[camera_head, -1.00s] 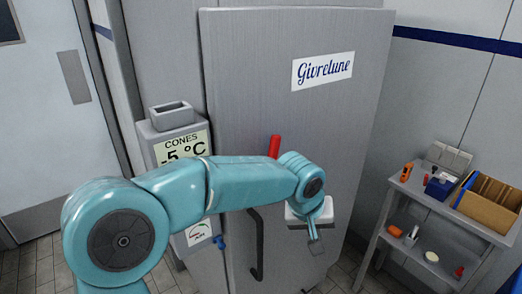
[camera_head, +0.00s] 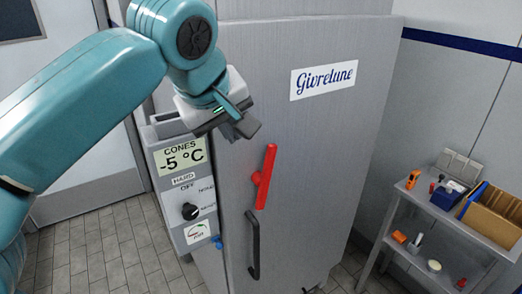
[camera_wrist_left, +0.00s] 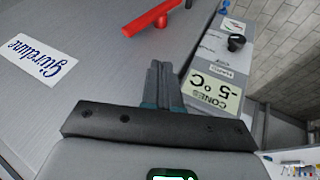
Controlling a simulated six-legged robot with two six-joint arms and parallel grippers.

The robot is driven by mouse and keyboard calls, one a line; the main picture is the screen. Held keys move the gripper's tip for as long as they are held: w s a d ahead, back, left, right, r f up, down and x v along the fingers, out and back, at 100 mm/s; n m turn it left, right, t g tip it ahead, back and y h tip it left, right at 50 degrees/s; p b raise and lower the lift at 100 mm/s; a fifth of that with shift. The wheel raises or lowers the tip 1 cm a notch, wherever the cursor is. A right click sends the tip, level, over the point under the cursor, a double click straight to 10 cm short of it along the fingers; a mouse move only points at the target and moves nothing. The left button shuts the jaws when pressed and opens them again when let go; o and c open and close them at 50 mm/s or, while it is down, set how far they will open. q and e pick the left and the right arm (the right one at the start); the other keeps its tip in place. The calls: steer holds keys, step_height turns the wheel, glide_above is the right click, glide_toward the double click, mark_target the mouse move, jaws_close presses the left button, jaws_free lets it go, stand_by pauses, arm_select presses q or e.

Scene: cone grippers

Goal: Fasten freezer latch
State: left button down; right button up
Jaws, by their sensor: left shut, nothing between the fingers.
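The freezer latch is a red lever (camera_head: 266,178) on the left part of the grey freezer door (camera_head: 320,150). It stands nearly upright, tilted slightly to the right at its top. The red lever also shows at the top of the left wrist view (camera_wrist_left: 152,17). My left gripper (camera_head: 246,124) is shut and empty, in front of the door above and to the left of the lever, apart from it. Its closed fingers show in the left wrist view (camera_wrist_left: 160,75). A black door handle (camera_head: 253,245) is below the lever. My right gripper is not in view.
A control box (camera_head: 180,180) with a "-5 °C" display and a black knob (camera_head: 190,211) stands left of the door. A grey shelf (camera_head: 440,215) with tools and a cardboard box (camera_head: 490,210) is at the right. The floor between is clear.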

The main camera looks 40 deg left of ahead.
arm_select(q)
steer(key=x, duration=1)
steer(key=shift+s+f, duration=0.1)
steer(key=shift+f, duration=0.1)
steer(key=w, duration=0.1)
steer(key=w+d+p, duration=0.1)
steer(key=w, duration=0.1)
steer(key=shift+w+d+f, duration=0.15)
steer(key=shift+d, duration=0.25)
steer(key=shift+w, duration=0.15)
